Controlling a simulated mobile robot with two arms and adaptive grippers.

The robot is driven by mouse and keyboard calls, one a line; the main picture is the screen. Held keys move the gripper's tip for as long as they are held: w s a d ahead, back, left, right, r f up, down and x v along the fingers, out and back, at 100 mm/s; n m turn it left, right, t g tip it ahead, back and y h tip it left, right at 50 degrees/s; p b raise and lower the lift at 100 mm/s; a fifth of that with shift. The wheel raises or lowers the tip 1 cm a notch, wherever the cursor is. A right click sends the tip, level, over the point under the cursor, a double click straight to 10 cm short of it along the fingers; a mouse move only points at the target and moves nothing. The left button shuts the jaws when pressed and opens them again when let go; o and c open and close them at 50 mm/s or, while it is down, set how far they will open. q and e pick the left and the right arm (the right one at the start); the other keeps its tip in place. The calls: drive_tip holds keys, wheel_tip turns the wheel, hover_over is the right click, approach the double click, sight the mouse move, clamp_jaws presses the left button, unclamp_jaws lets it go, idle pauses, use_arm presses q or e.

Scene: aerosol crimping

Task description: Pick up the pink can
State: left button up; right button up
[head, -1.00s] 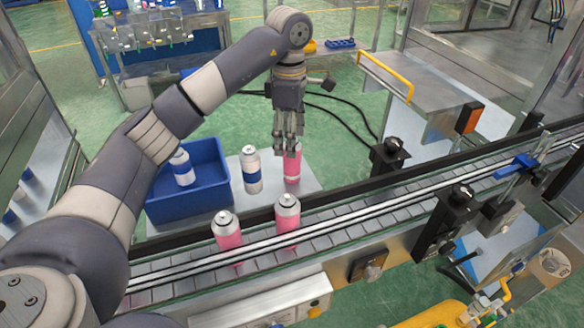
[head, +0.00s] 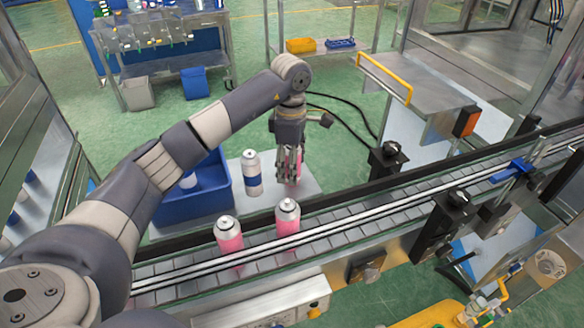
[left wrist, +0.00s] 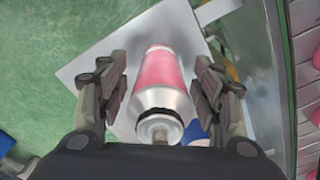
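A pink can with a silver top stands on the pale platform behind the conveyor. In the head view my left gripper (head: 290,165) is lowered over this can (head: 299,165) and hides most of it. In the left wrist view the pink can (left wrist: 158,78) lies between the two fingers of my left gripper (left wrist: 163,90), with a visible gap on each side. The fingers are open. Two more pink cans, one on the left (head: 229,237) and one on the right (head: 288,218), stand on the conveyor. My right gripper is not in view.
A white can with a blue band (head: 251,174) stands close left of my left gripper on the platform (head: 240,205). A blue bin (head: 195,205) is left of it, partly behind my arm. The conveyor (head: 375,212) runs along the front. A black knobbed post (head: 388,158) stands to the right.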

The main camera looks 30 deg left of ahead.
use_arm(q)
drive_tip(key=c, duration=1)
